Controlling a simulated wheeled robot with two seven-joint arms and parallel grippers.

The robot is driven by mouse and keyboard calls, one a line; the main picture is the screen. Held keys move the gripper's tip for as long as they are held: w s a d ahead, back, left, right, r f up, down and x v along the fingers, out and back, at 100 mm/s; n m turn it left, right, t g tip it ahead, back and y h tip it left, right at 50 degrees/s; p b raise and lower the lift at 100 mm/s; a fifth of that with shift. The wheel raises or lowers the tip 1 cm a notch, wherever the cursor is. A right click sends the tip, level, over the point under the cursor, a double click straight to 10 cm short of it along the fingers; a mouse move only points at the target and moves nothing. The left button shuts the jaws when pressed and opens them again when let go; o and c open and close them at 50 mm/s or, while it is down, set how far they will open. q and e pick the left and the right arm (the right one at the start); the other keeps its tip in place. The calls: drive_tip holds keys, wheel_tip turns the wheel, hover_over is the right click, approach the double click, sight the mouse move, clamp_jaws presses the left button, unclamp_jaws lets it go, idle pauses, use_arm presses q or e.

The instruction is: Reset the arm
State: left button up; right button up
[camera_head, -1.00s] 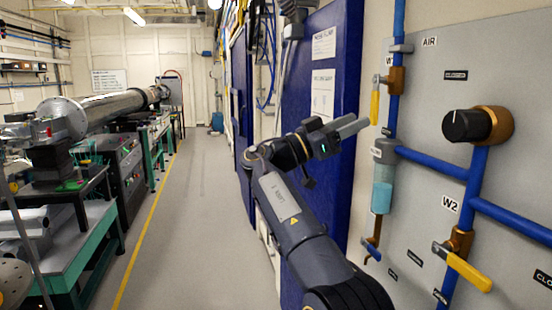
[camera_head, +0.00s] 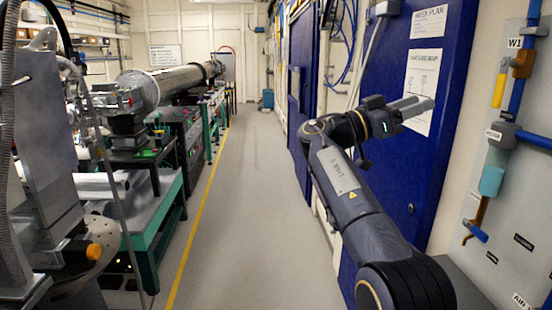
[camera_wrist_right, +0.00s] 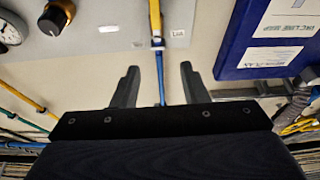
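My right arm comes in from the lower right of the head view, folded upward. Its gripper (camera_head: 412,106) points right, in front of the blue panel with posted papers and left of the grey valve panel (camera_head: 520,190). In the right wrist view the two dark fingers of the right gripper (camera_wrist_right: 158,88) stand wide apart with nothing between them. Behind them are a pale wall and a blue pipe. The right gripper touches nothing that I can see. My left gripper is not in view.
A blue panel (camera_head: 385,160) stands close behind the right arm. A yellow valve handle (camera_head: 499,90) and pipes are on the right. Benches with equipment and a long metal tube (camera_head: 185,78) line the left. The grey floor aisle (camera_head: 255,200) between is clear.

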drive_tip(key=s+d+f+n+t+y, duration=0.2)
drive_tip(key=d+f+n+y, duration=0.55)
drive_tip(key=d, duration=0.65)
drive_tip(key=s+d+f+n+y+p, duration=0.1)
drive_tip(key=s+f+y, duration=0.25)
drive_tip(key=f, duration=0.35)
drive_tip(key=s+d+f+n+y, duration=0.2)
drive_tip(key=s+f+y, duration=0.1)
drive_tip(key=s+f, duration=0.3)
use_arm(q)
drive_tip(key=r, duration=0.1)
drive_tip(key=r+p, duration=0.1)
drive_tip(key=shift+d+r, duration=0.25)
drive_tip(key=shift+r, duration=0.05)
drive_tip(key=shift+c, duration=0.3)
use_arm(e)
drive_tip(key=s+a+f+n+y, duration=0.2)
drive_tip(key=s+a+f+y, duration=0.4)
drive_tip(key=s+a+f, duration=0.3)
drive_tip(key=s+a+f+n+t+y, duration=0.1)
drive_tip(key=s+a+f+n+y, duration=0.1)
drive_tip(key=s+a+f+y, duration=0.3)
drive_tip(key=s+a+f, duration=0.4)
drive_tip(key=s+a, duration=0.4)
drive_tip(key=s, duration=0.2)
drive_tip(key=shift+s+a+t+y, duration=0.15)
drive_tip(key=shift+a+t+y, duration=0.15)
drive_tip(key=shift+a+y, duration=0.1)
